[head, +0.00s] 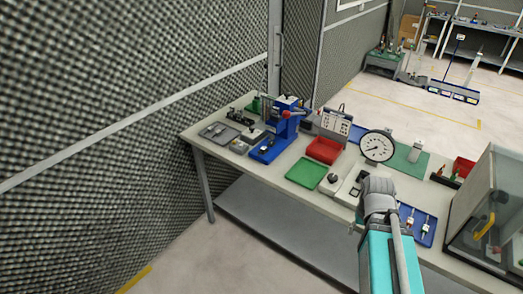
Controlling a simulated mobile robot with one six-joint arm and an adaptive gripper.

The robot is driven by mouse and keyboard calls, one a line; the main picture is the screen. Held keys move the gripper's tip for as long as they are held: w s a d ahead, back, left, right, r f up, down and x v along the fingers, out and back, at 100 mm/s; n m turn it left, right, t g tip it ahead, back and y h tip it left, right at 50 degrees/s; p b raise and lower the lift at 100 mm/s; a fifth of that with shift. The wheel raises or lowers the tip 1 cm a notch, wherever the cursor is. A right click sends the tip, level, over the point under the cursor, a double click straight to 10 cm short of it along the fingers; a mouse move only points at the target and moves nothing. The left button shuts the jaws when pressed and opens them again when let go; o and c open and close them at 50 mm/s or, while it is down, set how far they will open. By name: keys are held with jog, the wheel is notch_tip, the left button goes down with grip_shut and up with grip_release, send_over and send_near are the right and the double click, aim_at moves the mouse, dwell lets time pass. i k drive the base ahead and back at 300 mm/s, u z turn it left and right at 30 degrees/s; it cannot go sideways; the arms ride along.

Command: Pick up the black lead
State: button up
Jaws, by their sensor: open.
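I cannot make out a black lead for sure in the head view. Small dark items (236,115) lie at the far left end of the workbench (262,170), too small to identify. My arm reaches up from the bottom right over the front of the bench, and its grey wrist covers part of the bench top. My gripper's fingers are hidden or cannot be made out beyond the wrist.
On the bench are a grey tray (219,132), a blue press (284,127), a green tray (306,173), a red tray (324,150), a round dial gauge (377,146) and a blue tray (425,232). A clear-walled cabinet (490,215) stands right. A foam wall (120,120) borders the left.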

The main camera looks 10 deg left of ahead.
aim_at(263, 149)
jog(key=z, duration=0.1)
jog(key=i, duration=1)
jog(key=u, duration=0.1)
